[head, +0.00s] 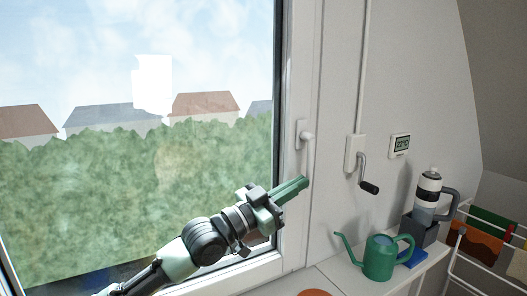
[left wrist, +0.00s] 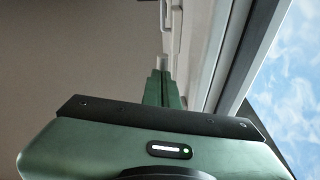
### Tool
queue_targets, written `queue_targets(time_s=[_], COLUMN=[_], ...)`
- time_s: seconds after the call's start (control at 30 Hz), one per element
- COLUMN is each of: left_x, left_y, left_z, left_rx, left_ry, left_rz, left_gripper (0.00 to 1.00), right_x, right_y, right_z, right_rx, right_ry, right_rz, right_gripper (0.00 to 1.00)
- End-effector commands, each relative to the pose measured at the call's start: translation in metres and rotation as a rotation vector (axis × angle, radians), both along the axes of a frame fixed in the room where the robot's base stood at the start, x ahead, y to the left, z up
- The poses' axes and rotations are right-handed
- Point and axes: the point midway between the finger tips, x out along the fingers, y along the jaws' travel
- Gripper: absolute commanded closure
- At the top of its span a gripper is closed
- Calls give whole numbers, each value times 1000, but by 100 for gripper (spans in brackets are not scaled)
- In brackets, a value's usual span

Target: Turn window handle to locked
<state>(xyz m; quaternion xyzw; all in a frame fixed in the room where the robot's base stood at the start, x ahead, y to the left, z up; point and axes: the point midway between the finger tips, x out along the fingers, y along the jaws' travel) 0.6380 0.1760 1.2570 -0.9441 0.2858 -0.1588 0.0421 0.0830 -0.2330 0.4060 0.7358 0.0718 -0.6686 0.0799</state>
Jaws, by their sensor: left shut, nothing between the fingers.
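The white window handle (head: 308,137) sits on the right-hand upright of the window frame (head: 296,80) in the head view. Its lever appears to hang downward, white against white, so its exact angle is hard to tell. My left gripper (head: 304,182) is shut and empty, its green fingers pointing up and right, with the tips just below the handle. I cannot tell whether they touch it. In the left wrist view the shut fingers (left wrist: 163,88) show beside the frame, with a small pale piece just past the tips, perhaps the handle's end. My right gripper is out of view.
A crank with a black grip (head: 369,187) hangs on the wall right of the handle, near a small thermostat display (head: 400,145). A green watering can (head: 380,258) stands on the sill (head: 345,275). A bottle (head: 428,188) and a drying rack (head: 478,250) are further right.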

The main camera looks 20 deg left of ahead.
Motion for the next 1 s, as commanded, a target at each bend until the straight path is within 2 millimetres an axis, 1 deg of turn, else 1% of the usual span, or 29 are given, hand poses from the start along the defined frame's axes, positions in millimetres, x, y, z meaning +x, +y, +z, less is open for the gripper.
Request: queue_targets(time_s=[0.17,0.27,0.37,0.5,0.6,0.7,0.83,1.0], left_x=[1,-4,-15,-37,-51,-62,-69,-71], left_y=[-1,3,11,27,37,45,50,51], left_z=[-2,-5,-10,-17,-20,-20,-20,-19], left_rx=[1,1,2,1,1,-4,-4,-5], left_ry=[3,4,5,0,0,-3,-6,-7], left_rz=[-1,0,2,2,3,4,2,1], left_gripper=[100,100,100,100,100,100,100,100], right_x=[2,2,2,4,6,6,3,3], right_y=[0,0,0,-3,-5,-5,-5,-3], right_z=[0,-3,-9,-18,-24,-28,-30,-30], right_rx=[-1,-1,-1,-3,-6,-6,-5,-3], right_ry=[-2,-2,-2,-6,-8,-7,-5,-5], right_rz=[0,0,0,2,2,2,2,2], right_gripper=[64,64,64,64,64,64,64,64])
